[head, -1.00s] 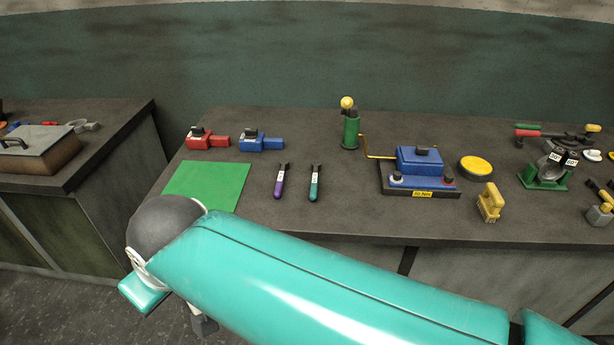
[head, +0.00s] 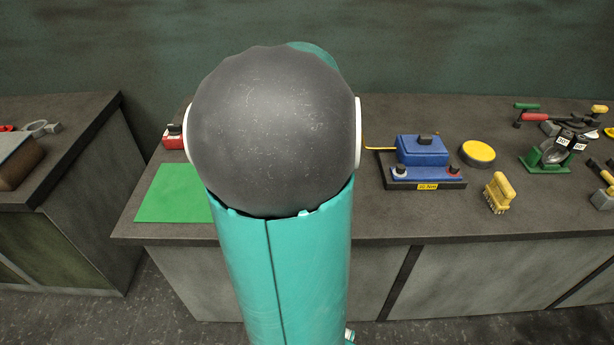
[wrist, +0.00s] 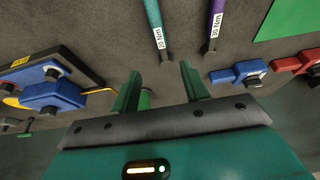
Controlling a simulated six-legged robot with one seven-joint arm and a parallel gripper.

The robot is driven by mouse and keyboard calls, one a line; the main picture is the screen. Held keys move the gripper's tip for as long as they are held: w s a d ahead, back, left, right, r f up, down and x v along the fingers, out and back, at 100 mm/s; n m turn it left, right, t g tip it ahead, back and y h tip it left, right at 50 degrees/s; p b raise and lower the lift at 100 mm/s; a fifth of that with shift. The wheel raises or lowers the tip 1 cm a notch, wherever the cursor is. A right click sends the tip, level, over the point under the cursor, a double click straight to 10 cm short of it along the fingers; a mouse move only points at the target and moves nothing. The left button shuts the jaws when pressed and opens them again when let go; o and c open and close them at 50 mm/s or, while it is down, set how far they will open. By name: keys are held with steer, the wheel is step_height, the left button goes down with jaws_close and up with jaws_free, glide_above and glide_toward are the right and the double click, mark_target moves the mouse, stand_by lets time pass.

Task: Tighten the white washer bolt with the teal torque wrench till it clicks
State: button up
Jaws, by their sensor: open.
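The teal torque wrench (wrist: 154,18) lies on the bench in the wrist view, its labelled end towards my gripper. My gripper (wrist: 161,88) is open and empty, with its fingers apart above the bench just short of that end. In the head view my arm hides the wrench and the gripper. The white washer bolt (head: 400,172) is at the left front of the blue valve casting (head: 422,150), with a red washer bolt (head: 454,171) to its right. The bolt with the white washer also shows at the left of the wrist view (wrist: 52,73).
A purple torque wrench (wrist: 214,22) lies beside the teal one.

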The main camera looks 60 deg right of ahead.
steer(key=x, duration=0.7)
steer(key=shift+s+f, duration=0.15)
steer(key=shift+f, duration=0.15)
steer(key=x, duration=0.6)
steer(key=shift+a, duration=0.3)
jaws_close()
